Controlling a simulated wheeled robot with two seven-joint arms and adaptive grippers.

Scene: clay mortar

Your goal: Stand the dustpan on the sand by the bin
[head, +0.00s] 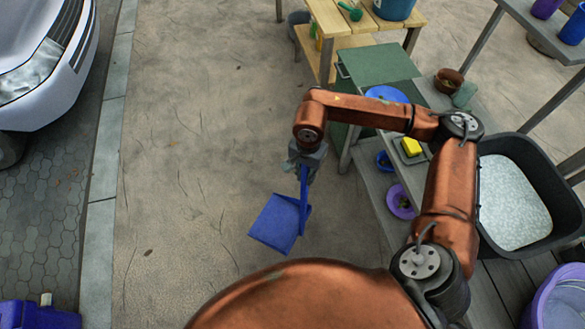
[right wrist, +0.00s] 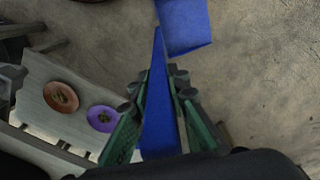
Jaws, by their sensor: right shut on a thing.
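The blue dustpan (head: 276,222) hangs from my right gripper (head: 305,165) in the middle of the head view, its pan downward and tilted. My right gripper is shut on its handle (head: 304,186). In the right wrist view the handle of the dustpan (right wrist: 158,110) runs between the two fingers (right wrist: 158,88), and the pan shows at the top. The sand (head: 190,140) lies below the dustpan; I cannot tell the height of the gap. Which container is the bin is unclear; a black tub (head: 482,225) with pale contents stands at the right. My left gripper is out of view.
A wooden bench (head: 383,190) with bowls and a yellow block (head: 412,146) stands right of the dustpan. A wooden table (head: 330,20) is at the back. A white car (head: 55,100) and a blue object (head: 35,315) are at the left. Sand between is clear.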

